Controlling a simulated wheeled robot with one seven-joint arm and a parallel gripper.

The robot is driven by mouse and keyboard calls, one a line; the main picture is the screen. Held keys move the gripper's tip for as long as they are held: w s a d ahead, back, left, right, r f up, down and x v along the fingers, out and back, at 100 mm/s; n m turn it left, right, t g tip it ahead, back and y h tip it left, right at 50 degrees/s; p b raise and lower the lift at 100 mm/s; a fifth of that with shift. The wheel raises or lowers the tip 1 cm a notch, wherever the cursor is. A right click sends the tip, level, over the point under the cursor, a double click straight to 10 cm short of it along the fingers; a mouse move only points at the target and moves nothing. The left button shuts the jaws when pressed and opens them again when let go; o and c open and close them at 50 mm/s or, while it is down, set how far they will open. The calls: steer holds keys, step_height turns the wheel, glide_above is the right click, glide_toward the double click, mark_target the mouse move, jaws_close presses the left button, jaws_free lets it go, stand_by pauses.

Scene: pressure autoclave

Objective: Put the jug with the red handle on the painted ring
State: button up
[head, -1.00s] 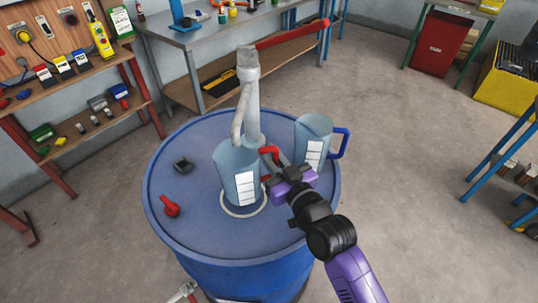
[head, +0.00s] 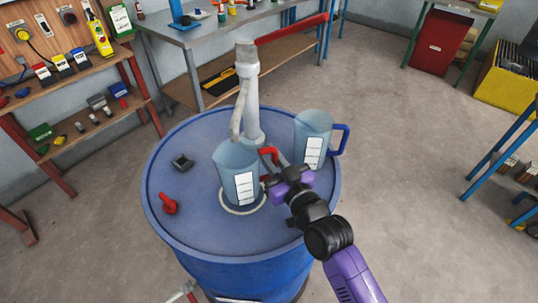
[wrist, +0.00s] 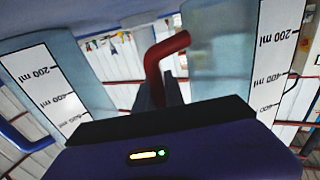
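The jug with the red handle (head: 226,162) is a translucent blue-grey jug with a white label. It stands upright over the painted ring (head: 238,212), a pale circle on the blue drum lid. The ring's front edge shows around its base; I cannot tell whether the base touches the lid. My gripper (head: 271,180) is at the jug's right side, at the red handle (head: 268,150). In the wrist view the red handle (wrist: 160,54) runs down between my dark fingers (wrist: 159,94), which look shut on it; its lower part is hidden.
A similar jug with a blue handle (head: 312,128) stands right behind my gripper. A grey pump post (head: 252,105) with a red lever rises behind the jugs. A red part (head: 169,204) and a small dark square cap (head: 182,161) lie on the lid's left, with bare lid between.

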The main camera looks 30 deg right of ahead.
steer(key=o, duration=0.4)
steer(key=shift+s+f, duration=0.1)
steer(key=shift+f, duration=0.8)
steer(key=shift+c, duration=0.2)
steer(key=shift+r+p, duration=0.45)
steer(key=shift+p, duration=0.05)
steer(key=shift+s, duration=0.1)
steer(key=s, duration=0.3)
steer(key=s+b, duration=0.1)
steer(key=s, duration=0.3)
steer(key=s+r+b, duration=0.1)
steer(key=s, duration=0.3)
steer(key=shift+s+a, duration=0.25)
steer(key=shift+a, duration=0.1)
steer(key=s+a+f+g, duration=0.1)
steer(key=s+a, duration=0.1)
steer(key=s, duration=1)
steer(key=s+a+g+y, duration=0.1)
steer(key=s+a+g, duration=0.1)
steer(key=s, duration=1.1)
steer(key=shift+s+a+f+n, duration=0.3)
steer(key=shift+a+f, duration=0.1)
steer(key=shift+a, duration=0.35)
